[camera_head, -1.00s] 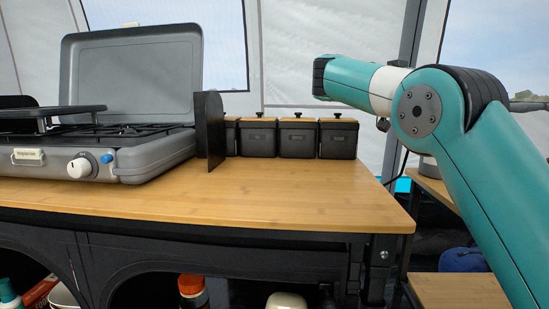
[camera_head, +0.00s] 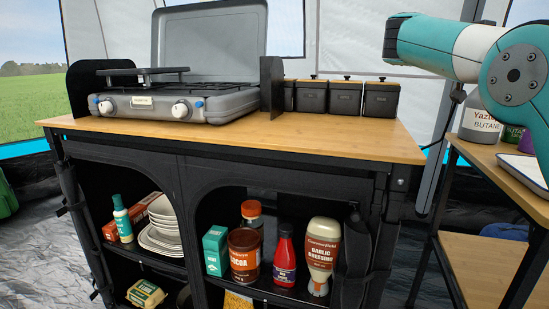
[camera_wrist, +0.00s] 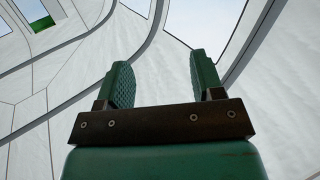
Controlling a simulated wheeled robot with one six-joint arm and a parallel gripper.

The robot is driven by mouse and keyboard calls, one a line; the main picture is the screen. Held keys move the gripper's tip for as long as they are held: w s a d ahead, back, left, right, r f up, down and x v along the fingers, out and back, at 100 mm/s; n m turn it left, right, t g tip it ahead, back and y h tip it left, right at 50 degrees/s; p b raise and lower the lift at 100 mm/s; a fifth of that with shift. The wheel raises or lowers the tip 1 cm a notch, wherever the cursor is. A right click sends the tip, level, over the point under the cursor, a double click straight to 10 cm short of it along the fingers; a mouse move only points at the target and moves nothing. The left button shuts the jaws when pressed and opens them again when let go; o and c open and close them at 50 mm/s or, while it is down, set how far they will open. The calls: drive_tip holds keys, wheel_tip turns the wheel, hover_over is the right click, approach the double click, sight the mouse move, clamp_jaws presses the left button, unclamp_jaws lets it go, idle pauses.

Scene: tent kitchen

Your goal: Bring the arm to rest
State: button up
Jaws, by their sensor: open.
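My gripper (camera_wrist: 157,82) shows in the wrist view with its two green fingers apart and nothing between them. Behind the fingers are only the pale tent wall and window openings. In the head view my teal and white arm is bent at the upper right, above and to the right of the wooden counter (camera_head: 220,145). The gripper itself cannot be made out in the head view. No part of the arm visibly touches the counter or what stands on it.
A grey camping stove (camera_head: 228,103) with its lid up and several black canisters (camera_head: 345,98) stand on the counter. Shelves below hold bottles, including garlic dressing (camera_head: 321,255), and plates (camera_head: 160,238). A side table at right carries a butane can (camera_head: 480,125). The counter's front strip is clear.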

drive_tip(key=s+a+f+n+t+y, duration=0.15)
drive_tip(key=f+n+y, duration=0.35)
drive_tip(key=f, duration=0.5)
drive_tip(key=a+f+n+t+y, duration=0.25)
drive_tip(key=f+n+y, duration=0.3)
drive_tip(key=f, duration=0.35)
drive_tip(key=s+a+f+n+g+y, duration=0.1)
drive_tip(key=s+a+f+g+y, duration=0.1)
drive_tip(key=s+a+f, duration=0.35)
drive_tip(key=s+a+f+n+g+y, duration=0.25)
drive_tip(key=s+f, duration=0.35)
drive_tip(key=s, duration=0.4)
drive_tip(key=s+a+f+g+y, duration=0.2)
drive_tip(key=s+a+f, duration=0.35)
drive_tip(key=s, duration=0.25)
drive_tip(key=s+a+r+n+g+y, duration=0.1)
drive_tip(key=s+a+r+n+y, duration=0.15)
drive_tip(key=s+a+n, duration=0.35)
drive_tip(key=s+a+r+n+g+y, duration=0.15)
drive_tip(key=s+a+r, duration=0.25)
drive_tip(key=a, duration=0.4)
wheel_tip(320, 180, up, 34)
drive_tip(key=s+p, duration=0.1)
drive_tip(key=p, duration=3.2)
drive_tip(key=shift+a+y, duration=0.15)
drive_tip(key=shift+y, duration=0.15)
